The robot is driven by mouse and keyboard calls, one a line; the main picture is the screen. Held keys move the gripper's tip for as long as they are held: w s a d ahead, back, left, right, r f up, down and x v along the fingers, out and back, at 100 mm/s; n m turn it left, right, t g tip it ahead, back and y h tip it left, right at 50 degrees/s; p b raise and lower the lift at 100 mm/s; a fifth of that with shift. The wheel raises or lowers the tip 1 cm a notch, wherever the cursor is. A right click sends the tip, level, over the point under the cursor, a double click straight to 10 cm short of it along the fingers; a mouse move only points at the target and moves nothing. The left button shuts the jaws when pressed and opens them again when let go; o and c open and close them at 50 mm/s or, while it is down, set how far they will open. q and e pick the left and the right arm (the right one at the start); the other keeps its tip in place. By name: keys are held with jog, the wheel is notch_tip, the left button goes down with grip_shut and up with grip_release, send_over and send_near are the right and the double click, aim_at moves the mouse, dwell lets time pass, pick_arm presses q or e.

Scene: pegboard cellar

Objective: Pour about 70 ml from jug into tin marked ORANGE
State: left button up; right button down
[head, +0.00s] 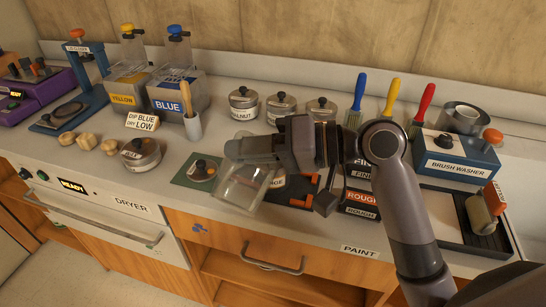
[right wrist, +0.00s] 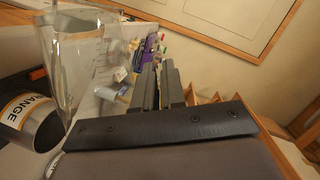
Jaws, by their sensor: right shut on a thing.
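My right gripper (head: 240,150) is shut on the clear glass jug (head: 243,188), which hangs tilted just below the fingers over the worktop. The jug also shows in the right wrist view (right wrist: 78,60), with the gripper's dark fingers (right wrist: 165,88) beside it. I cannot make out any liquid level in the jug. The tin marked ORANGE (head: 278,183) is directly right of the jug, partly hidden by the jug and my arm. In the right wrist view, the tin (right wrist: 30,118) shows its orange-and-white label, close beside the jug. My left gripper is not in view.
Lidded tins (head: 243,104) stand in a row behind. Sanding blocks marked ROUGH (head: 362,198) stand to the right, near a brush washer (head: 458,155). The worktop's front edge is close.

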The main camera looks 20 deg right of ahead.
aim_at(240, 187)
jog(key=shift+w+d+r, duration=0.1)
jog(key=shift+w, duration=0.05)
jog(key=shift+w+d+r+m, duration=0.55)
jog(key=shift+r+m, duration=0.05)
dwell(1.6)
jog(key=shift+s+a+f+n, duration=0.45)
jog(key=shift+s+f+n, duration=0.15)
jog(key=shift+f, duration=0.2)
jog(key=shift+s+a+r+n+h+p, duration=0.4)
jog(key=shift+s+a+n+p, duration=0.15)
jog(key=shift+n+p, duration=0.15)
jog(key=shift+s+a+f+n+h+b, duration=0.2)
jog(key=shift+f+b, duration=0.1)
jog(key=shift+f, duration=0.2)
jog(key=shift+s+a+f+n+h+b, duration=0.1)
jog(key=shift+f+n+b, duration=0.15)
jog(key=shift+f, duration=0.25)
jog(key=shift+t, duration=0.3)
jog(key=shift+a+f+n, duration=0.15)
jog(key=shift+f+n, duration=0.1)
jog(key=shift+f, duration=0.05)
jog(key=shift+s+a, duration=0.1)
jog(key=shift+s, duration=0.05)
